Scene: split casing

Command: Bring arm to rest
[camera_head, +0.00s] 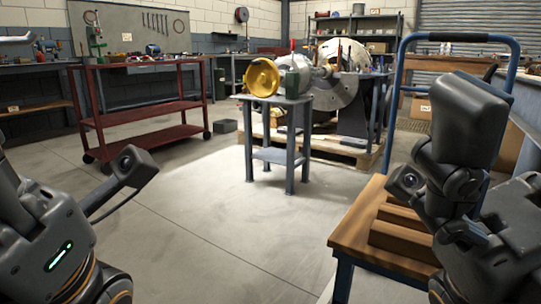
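My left arm (50,235) comes in at the lower left, with a green light on one link and a small camera head (132,165) at its upper end. My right arm (465,125) stands folded upright at the right, with a small camera (408,180) on its left side. I see no gripper fingers on either arm, so neither gripper's opening shows. The large grey casing (338,92) stands on a wooden pallet (330,146) beyond a small blue-grey table (275,100). A yellow round part (262,78) is at that table's top.
A wood-topped bench (357,222) with brown blocks (402,238) stands at lower right, partly behind my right arm. A blue-railed cart (397,95) is behind it. A red cart (140,109) stands at left. The middle floor (215,205) is clear.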

